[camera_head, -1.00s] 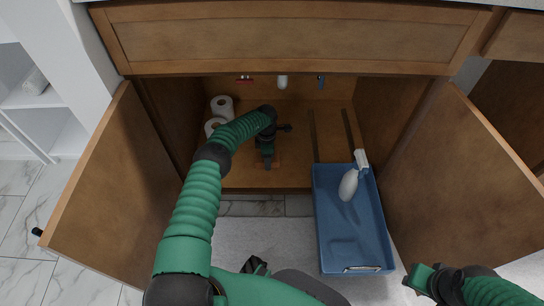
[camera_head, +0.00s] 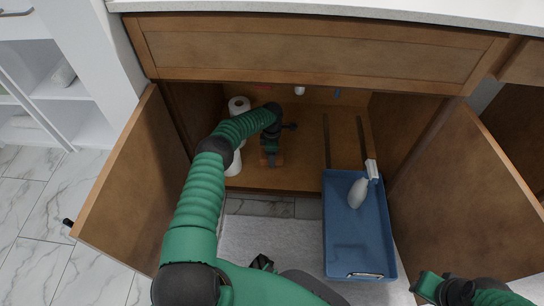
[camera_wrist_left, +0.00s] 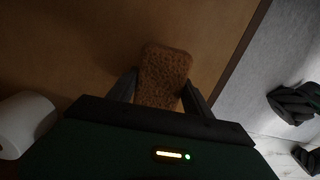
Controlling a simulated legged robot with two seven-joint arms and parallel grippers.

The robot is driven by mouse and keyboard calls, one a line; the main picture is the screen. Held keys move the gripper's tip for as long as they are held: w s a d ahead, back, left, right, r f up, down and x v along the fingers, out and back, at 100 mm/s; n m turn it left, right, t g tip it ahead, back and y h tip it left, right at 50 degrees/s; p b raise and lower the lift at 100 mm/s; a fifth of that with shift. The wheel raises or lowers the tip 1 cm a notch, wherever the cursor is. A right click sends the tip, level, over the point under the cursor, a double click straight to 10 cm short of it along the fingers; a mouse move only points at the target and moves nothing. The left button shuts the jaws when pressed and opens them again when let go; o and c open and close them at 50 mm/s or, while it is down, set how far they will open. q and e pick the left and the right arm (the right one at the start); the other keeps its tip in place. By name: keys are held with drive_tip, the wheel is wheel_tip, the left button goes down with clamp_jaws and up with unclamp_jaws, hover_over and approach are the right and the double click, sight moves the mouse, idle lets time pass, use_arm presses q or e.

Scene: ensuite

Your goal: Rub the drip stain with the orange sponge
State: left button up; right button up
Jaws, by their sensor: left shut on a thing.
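The orange sponge (camera_wrist_left: 165,72) is a brown-orange block held between the two fingers of my left gripper (camera_wrist_left: 160,92) in the left wrist view. It lies against or just above the wooden cabinet floor; I cannot tell which. In the head view my left gripper (camera_head: 270,150) reaches down inside the open cabinet, and an edge of the sponge (camera_head: 279,160) shows by its fingers. I cannot make out the drip stain; it may be hidden under the sponge or gripper. My right gripper (camera_head: 428,286) is low at the right, outside the cabinet, its fingers unclear.
A blue tray (camera_head: 345,250) with a white spray bottle (camera_head: 358,192) sits on the right, projecting from the cabinet. Open doors (camera_head: 135,180) (camera_head: 465,190) flank both sides.

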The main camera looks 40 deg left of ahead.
use_arm(q)
drive_tip(key=shift+r+p, duration=0.65)
drive_tip(key=shift+r, duration=0.7)
wheel_tip(320, 180, up, 3)
drive_tip(key=p, duration=0.2)
drive_tip(key=shift+r+p, duration=0.1)
drive_tip(key=shift+p, duration=0.2)
